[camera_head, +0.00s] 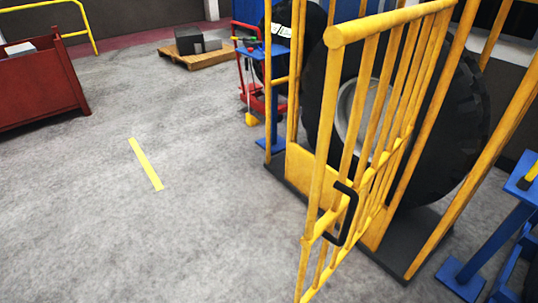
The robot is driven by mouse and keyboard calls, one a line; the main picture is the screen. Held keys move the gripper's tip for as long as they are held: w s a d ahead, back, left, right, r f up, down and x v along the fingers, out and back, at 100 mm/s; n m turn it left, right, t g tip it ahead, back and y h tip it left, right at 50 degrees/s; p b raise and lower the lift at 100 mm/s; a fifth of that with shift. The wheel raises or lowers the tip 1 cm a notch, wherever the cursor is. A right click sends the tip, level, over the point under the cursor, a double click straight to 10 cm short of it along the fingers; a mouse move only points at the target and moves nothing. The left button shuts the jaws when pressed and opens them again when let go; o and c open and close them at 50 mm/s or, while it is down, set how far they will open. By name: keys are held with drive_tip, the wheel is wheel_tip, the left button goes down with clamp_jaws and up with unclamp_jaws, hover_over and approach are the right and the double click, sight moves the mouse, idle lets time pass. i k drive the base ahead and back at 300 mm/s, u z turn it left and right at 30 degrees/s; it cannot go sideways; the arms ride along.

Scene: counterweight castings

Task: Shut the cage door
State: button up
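The cage door (372,120) is a yellow barred gate on the right of the head view. It stands open, swung out from the yellow cage, with its free edge towards me. A black handle (345,213) is fixed near that free edge, at about mid-height of the visible part. The door's lower end runs out of the picture. Behind it, the cage (464,206) holds a large black tyre (462,110) with a grey rim, standing upright on a dark base. My gripper is not in view.
A blue stand (488,243) is right of the cage. A red trolley (254,85) stands behind it to the left. A pallet with a dark block (190,42) lies farther back. A red bin (38,88) is at far left. The grey floor with a yellow strip (146,164) is clear.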

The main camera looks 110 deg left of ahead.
sight(336, 37)
drive_tip(key=u, duration=3)
drive_tip(key=i, duration=0.5)
drive_tip(key=u, duration=0.5)
drive_tip(key=k, duration=1.25)
drive_tip(key=u, duration=1)
drive_tip(key=i, duration=1.45)
drive_tip(key=z, duration=0.75)
